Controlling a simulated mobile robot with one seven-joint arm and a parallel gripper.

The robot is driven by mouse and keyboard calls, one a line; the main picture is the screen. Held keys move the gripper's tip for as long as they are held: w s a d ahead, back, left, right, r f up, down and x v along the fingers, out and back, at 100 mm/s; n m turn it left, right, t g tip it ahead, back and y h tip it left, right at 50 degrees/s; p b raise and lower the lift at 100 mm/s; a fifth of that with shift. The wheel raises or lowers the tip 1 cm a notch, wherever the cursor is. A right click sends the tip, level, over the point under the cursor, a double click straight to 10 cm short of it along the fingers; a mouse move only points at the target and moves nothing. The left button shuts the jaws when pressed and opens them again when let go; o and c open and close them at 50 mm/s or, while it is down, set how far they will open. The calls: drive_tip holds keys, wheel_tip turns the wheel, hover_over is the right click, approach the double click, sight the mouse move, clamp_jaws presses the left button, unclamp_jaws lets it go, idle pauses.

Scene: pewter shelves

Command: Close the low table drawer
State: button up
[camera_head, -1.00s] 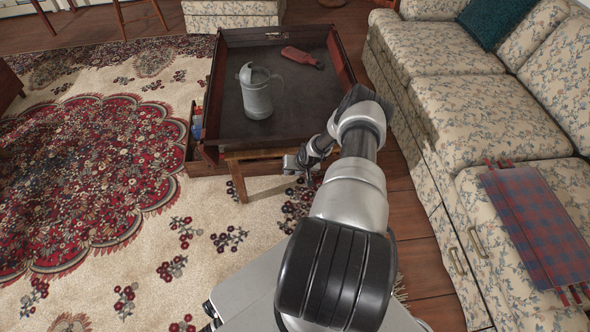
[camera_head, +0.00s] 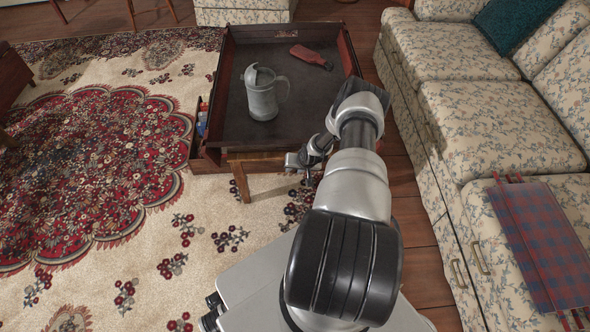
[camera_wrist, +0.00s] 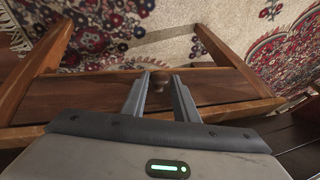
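The low table (camera_head: 290,154) has a dark tray-like top and wooden legs. Its drawer (camera_head: 208,160) sticks out at the table's left side, with small red and blue items inside. My gripper (camera_head: 296,161) is low beside the table's near side, right of the near leg. In the wrist view, my gripper (camera_wrist: 160,90) has its fingers apart, with nothing held. A round dark knob (camera_wrist: 159,76) on a wooden panel (camera_wrist: 75,97) of the table shows between and just beyond the fingertips. Whether the fingers touch it cannot be told.
A grey metal pitcher (camera_head: 262,98) and a red bottle-like object (camera_head: 309,56) are on the table top. A floral sofa (camera_head: 470,120) stands close on the right. The patterned rug (camera_head: 130,255) to the left is largely clear.

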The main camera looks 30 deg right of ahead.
drive_tip(key=o, duration=0.3)
drive_tip(key=p+v, duration=0.5)
drive_tip(key=v, duration=1.2)
drive_tip(key=shift+r, duration=0.2)
